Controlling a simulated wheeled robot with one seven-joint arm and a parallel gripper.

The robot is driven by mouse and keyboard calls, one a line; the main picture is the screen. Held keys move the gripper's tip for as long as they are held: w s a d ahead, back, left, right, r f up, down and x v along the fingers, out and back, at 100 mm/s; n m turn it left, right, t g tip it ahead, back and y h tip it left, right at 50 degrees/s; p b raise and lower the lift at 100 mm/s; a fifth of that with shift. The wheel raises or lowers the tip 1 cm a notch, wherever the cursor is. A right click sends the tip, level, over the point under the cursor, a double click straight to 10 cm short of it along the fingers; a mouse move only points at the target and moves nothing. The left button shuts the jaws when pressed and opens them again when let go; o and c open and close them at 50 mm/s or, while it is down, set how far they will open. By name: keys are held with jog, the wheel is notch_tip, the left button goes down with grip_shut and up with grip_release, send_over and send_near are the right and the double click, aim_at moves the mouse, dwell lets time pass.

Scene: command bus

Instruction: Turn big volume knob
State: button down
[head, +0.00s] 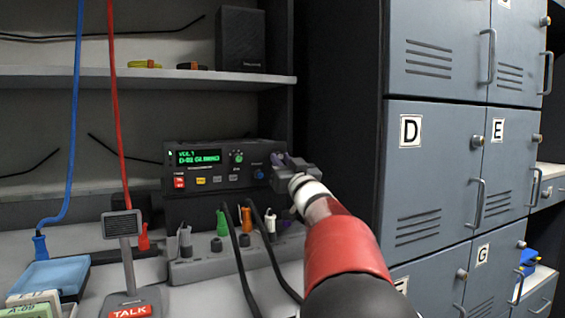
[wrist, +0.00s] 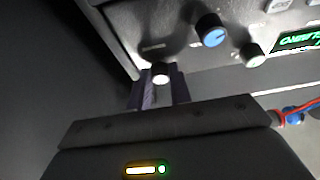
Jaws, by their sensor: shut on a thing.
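The black radio unit (head: 215,150) sits on the shelf in the head view; its green display (head: 198,157) reads "VOL 1". A dark knob with a blue face (wrist: 210,31) stands clear of my fingers in the wrist view, and also shows in the head view (head: 259,173). My gripper (head: 281,161) is at the unit's right end. In the wrist view my gripper (wrist: 160,84) is shut on a small pale-capped knob (wrist: 160,72) between its fingertips. The knob's body is mostly hidden by the fingers. I cannot read any knob label.
A power strip (head: 215,262) with plugs and black cables lies below the unit. A TALK microphone (head: 124,250) stands at the left front. Grey lockers (head: 440,170) rise close to the right of my arm. A speaker (head: 240,40) sits on the upper shelf.

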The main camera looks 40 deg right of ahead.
jog(key=shift+n, duration=0.3)
jog(key=n+y, duration=0.1)
jog(key=n, duration=0.1)
jog(key=n+y, duration=0.1)
jog(key=n, duration=0.1)
jog(key=n+y+p, duration=0.1)
jog(key=n, duration=0.1)
jog(key=shift+d+r, duration=0.15)
jog(key=shift+d, duration=0.1)
jog(key=n+y+p, duration=0.1)
jog(key=n, duration=0.2)
jog(key=n+g+y, duration=0.1)
jog(key=n+y, duration=0.1)
jog(key=n, duration=0.1)
jog(key=shift+s+d+n+p, duration=0.1)
jog(key=shift+d+n+p, duration=0.05)
jog(key=shift+n+p, duration=0.2)
jog(key=c, duration=1.3)
grip_release()
jog(key=shift+b+v, duration=0.6)
jog(key=shift+v, duration=3.3)
